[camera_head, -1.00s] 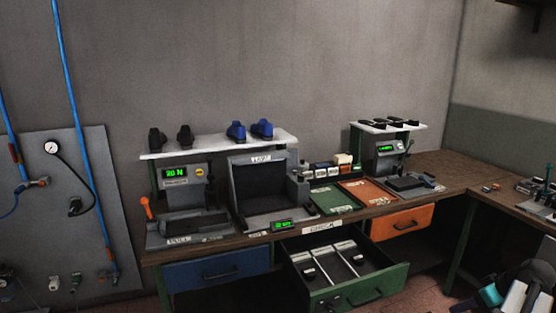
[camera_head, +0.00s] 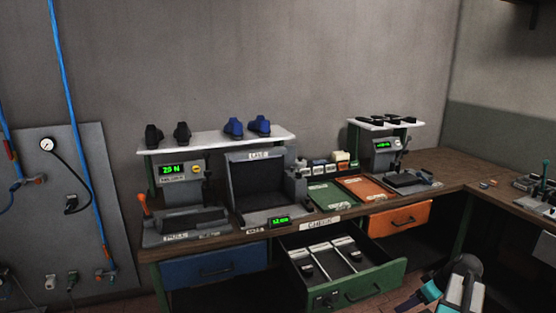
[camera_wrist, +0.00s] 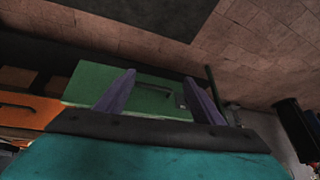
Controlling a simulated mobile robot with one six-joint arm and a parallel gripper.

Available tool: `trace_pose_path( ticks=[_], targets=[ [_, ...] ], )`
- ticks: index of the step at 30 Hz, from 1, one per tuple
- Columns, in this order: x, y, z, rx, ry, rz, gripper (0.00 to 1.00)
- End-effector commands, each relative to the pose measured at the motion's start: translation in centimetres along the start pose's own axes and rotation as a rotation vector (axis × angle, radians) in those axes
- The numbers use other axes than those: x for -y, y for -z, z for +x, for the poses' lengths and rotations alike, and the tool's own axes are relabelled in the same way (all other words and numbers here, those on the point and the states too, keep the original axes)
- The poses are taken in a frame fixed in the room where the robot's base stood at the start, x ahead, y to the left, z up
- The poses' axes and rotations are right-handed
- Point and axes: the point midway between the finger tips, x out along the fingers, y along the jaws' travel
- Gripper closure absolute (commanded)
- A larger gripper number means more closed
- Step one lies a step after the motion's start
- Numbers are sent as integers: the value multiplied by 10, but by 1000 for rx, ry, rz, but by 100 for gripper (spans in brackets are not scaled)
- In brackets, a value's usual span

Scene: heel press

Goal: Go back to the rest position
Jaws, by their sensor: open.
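My gripper (camera_wrist: 160,100) shows in the wrist view with its two purple-grey fingers spread apart and nothing between them. Beyond the fingers is the green drawer front (camera_wrist: 140,93) with its dark handle. In the head view, part of my arm shows at the lower right, in front of the bench and apart from it; the fingertips cannot be made out there. The green drawer (camera_head: 350,287) stands pulled out, with light dividers and small dark parts inside.
The bench (camera_head: 345,217) carries a press with a green display (camera_head: 181,175), a dark open box (camera_head: 257,182), green and orange trays (camera_head: 362,188), and a second press (camera_head: 385,150). The orange drawer (camera_head: 400,219) juts out slightly. Shoes stand on the white shelf (camera_head: 215,144).

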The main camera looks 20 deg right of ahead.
Motion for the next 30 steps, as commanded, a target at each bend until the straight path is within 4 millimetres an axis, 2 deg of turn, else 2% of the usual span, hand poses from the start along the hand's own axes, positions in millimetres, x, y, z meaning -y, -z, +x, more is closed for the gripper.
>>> trace_pose_path(
  ticks=[1, 3, 9, 16, 23, 30],
  targets=[
    [13, 6, 22, 8, 29, -19, 38],
    [29, 13, 45, 20, 62, -41, 38],
    [80, 25, 110, 65, 155, -105, 38],
    [144, 26, 180, 132, 252, -177, 38],
    [211, 14, 242, 216, 337, -229, 38],
    [281, -12, 297, 321, 408, -265, 38]
  ],
)
